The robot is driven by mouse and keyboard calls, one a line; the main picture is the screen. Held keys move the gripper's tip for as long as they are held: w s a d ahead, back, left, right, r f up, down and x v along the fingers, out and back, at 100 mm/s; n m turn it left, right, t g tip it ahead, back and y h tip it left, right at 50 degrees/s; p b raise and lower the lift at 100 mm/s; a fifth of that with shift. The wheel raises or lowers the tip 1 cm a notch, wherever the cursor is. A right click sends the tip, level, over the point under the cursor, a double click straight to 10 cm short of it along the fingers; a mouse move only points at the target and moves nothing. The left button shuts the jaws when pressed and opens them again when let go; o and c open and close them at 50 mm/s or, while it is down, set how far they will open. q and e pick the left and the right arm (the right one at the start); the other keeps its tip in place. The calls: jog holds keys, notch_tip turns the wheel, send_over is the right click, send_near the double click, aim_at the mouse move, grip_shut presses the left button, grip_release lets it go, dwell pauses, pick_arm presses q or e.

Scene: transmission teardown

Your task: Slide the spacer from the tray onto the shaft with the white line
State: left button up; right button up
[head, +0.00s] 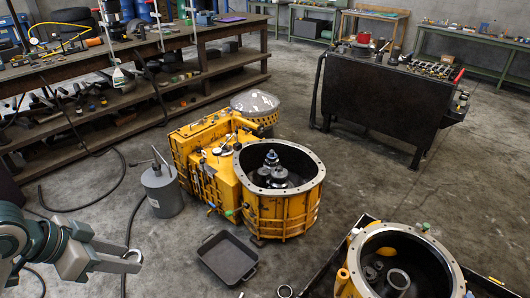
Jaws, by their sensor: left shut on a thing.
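My left gripper (128,261) is at the lower left, out over the floor and left of the black tray (204,261). It is shut on a small grey ring-like part, which looks like the spacer (133,254); the fingers hide much of it. The tray lies on the floor in front of the yellow transmission housing (283,213) and looks empty. Inside the round opening of the housing stand several grey shafts and gears (271,160). The white line is too small to make out. The spacer is well apart from the shafts. My right gripper is not in view.
A grey can (162,191) stands left of the housing. A second open housing (395,262) sits in a dark bin at the lower right. A small ring (285,291) lies on the floor near the bottom edge. Floor between the gripper and tray is clear.

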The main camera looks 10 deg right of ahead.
pick_arm(q)
jog(key=shift+f, duration=0.1)
dwell(0.3)
notch_tip(320, 180, down, 11)
jog(key=w+n+t+y, duration=0.1)
jog(key=n+y, duration=0.4)
jog(key=n, duration=0.5)
jog(key=shift+w+n+t, duration=0.35)
jog(key=shift+n+t, duration=0.05)
jog(key=shift+t, duration=0.5)
